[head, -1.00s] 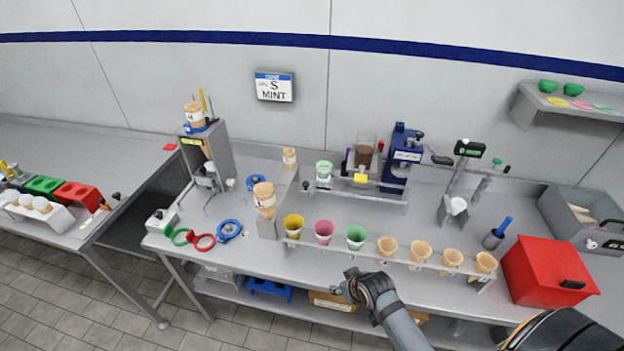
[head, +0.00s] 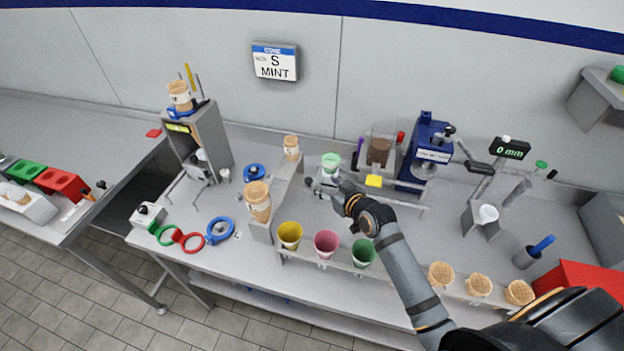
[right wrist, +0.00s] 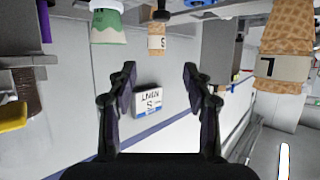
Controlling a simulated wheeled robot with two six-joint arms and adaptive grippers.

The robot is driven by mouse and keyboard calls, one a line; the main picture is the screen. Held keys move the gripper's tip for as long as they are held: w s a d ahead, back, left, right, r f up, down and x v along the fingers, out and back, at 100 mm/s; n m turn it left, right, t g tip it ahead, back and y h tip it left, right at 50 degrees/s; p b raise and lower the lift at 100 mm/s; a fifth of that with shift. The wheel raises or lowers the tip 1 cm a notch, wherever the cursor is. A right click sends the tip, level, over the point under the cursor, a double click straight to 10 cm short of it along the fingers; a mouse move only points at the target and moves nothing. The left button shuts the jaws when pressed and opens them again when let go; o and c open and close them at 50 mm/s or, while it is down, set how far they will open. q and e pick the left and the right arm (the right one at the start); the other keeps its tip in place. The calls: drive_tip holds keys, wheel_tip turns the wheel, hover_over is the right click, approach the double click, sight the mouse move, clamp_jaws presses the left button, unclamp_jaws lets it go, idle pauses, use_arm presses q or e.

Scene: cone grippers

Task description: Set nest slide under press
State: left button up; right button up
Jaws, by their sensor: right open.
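The blue press (head: 425,150) stands at the back of the bench, right of centre. A grey rail runs along its front, with a yellow block (head: 374,181) on it. The nest slide's green-and-white cup (head: 331,161) sits at the rail's left end, left of the press; it also shows in the right wrist view (right wrist: 107,24). A dark knob (head: 308,182) is at that end. My right gripper (head: 318,186) is open and empty, close to the knob. In the right wrist view the knob (right wrist: 161,15) lies beyond and between the fingertips, apart from them. My left gripper is out of view.
A tall waffle cone (head: 258,200) stands left of the gripper. A smaller cone (head: 291,148) stands behind. A red box (head: 585,280) is at the right.

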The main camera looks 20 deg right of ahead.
sight(310, 180)
drive_tip(key=w+f, duration=0.2)
drive_tip(key=w, duration=0.1)
drive_tip(key=w+a+f+b, duration=0.1)
drive_tip(key=w+f, duration=0.2)
drive_tip(key=w+f+b, duration=0.1)
drive_tip(key=w+f, duration=0.1)
drive_tip(key=w, duration=0.1)
drive_tip(key=shift+a+f, duration=0.25)
drive_tip(key=shift+a, duration=0.15)
drive_tip(key=shift+w+a+f, duration=0.1)
drive_tip(key=shift+w+f, duration=0.1)
drive_tip(key=shift+w, duration=0.1)
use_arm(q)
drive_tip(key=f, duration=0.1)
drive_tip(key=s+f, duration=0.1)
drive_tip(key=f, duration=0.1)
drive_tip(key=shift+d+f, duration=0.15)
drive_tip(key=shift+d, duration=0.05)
use_arm(e)
drive_tip(key=shift+c, duration=0.2)
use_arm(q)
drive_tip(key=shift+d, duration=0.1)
use_arm(e)
clamp_jaws()
